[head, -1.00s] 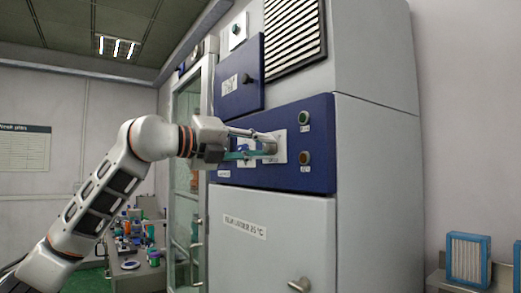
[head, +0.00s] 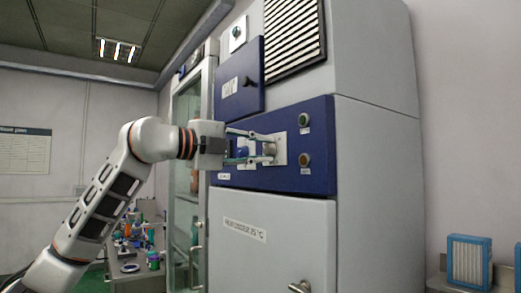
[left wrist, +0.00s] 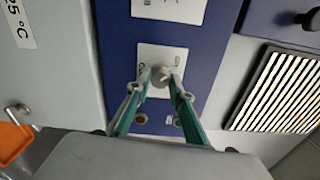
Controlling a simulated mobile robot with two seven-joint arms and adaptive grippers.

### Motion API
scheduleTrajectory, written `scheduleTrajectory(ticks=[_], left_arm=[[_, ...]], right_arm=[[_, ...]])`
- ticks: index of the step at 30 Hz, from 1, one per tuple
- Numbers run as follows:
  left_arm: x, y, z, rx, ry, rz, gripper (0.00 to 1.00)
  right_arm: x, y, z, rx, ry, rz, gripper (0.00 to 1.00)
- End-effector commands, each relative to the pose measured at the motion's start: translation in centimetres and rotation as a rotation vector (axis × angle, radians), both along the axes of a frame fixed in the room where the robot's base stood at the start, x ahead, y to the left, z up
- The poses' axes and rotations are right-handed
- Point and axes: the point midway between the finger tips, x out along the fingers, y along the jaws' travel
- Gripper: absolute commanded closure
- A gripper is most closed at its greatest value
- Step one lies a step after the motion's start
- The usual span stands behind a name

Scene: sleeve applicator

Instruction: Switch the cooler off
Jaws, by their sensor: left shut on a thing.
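The cooler (head: 378,160) is a tall grey cabinet with a dark blue control panel (head: 320,130). On the panel a light square plate carries a round grey knob (head: 269,149), which also shows in the left wrist view (left wrist: 160,77) with a pale pointer line. My left gripper (head: 266,148) is shut on the knob, one finger on each side of it. The fingers cover part of the plate and its marks. A green button or lamp (head: 304,120) and an amber one (head: 305,160) sit right of the knob. My right gripper is not in view.
A blue door with a black knob (head: 248,82) and a vent grille (head: 293,38) are above the panel. A door with a handle (head: 299,287) is below. A glass-fronted cabinet (head: 187,170) stands left. A cluttered bench (head: 133,265) is behind my arm.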

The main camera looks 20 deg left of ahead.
Motion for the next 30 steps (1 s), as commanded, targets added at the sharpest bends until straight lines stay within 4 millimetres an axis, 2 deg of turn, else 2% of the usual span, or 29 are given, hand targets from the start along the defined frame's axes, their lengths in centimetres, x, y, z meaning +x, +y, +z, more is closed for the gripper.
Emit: scheduleTrajectory(ticks=[10,11,12,13,24,30], left_arm=[[0.0,0.1,0.1,-0.003,-0.001,0.003,1.00],[0.0,0.1,0.1,-0.004,-0.001,0.003,0.73],[0.0,0.1,0.1,-0.004,-0.001,0.003,0.63],[0.0,0.1,0.1,-0.003,0.000,0.002,0.62],[-0.2,0.2,0.0,-0.001,0.000,0.001,0.62],[-2.1,1.9,0.0,0.001,-0.002,0.004,0.62]], right_arm=[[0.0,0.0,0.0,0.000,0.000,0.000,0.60],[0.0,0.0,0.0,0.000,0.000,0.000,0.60],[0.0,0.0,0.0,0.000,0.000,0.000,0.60],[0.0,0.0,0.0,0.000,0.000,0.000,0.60],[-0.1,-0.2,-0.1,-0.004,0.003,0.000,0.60],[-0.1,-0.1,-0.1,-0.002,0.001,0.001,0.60]])
